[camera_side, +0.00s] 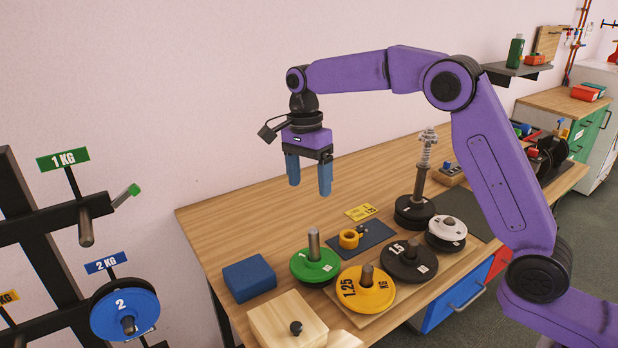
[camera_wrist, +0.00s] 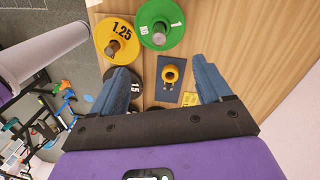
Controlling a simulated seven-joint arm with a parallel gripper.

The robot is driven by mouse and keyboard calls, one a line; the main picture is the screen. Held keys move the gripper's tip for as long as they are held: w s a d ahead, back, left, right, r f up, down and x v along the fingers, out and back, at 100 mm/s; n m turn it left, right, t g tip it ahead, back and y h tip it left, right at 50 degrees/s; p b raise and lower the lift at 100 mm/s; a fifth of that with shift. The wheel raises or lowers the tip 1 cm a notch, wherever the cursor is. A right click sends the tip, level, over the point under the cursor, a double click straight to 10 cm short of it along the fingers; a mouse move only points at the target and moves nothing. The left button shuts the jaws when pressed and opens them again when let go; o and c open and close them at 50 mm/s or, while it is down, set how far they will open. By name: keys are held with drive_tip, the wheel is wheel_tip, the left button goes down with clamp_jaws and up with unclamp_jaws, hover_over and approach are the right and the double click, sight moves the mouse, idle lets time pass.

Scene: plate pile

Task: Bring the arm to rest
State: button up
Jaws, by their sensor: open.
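My gripper (camera_side: 309,178) hangs in the air above the wooden workbench (camera_side: 235,222), pointing down, with its blue fingers apart and nothing between them. My purple arm reaches in from the right. In the wrist view, my open gripper (camera_wrist: 166,90) shows its two fingers either side of a small yellow collar (camera_wrist: 171,74) lying well below on a dark mat. The collar (camera_side: 349,239) also shows on its mat in the side view, clear of the fingers.
On the bench stand a green plate (camera_side: 315,265), a yellow 1.25 plate (camera_side: 366,290), a black 1.5 plate (camera_side: 408,262) and a white plate (camera_side: 446,234). A spring-topped post (camera_side: 421,180) rises behind. A blue block (camera_side: 249,278) and wooden box (camera_side: 287,318) sit front left. A rack (camera_side: 45,240) stands left.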

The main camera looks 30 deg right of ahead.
drive_tip(key=s+n, duration=1.4)
drive_tip(key=s, duration=0.4)
drive_tip(key=s+d+f+n, duration=0.1)
drive_tip(key=s+d+n, duration=0.2)
drive_tip(key=s, duration=0.3)
drive_tip(key=s+d+f+n+t, duration=0.1)
drive_tip(key=s+d+n, duration=0.3)
drive_tip(key=s+n, duration=0.2)
drive_tip(key=s+d+f+n, duration=0.2)
drive_tip(key=s+d+n, duration=0.2)
drive_tip(key=s, duration=0.3)
drive_tip(key=shift+s+n, duration=0.3)
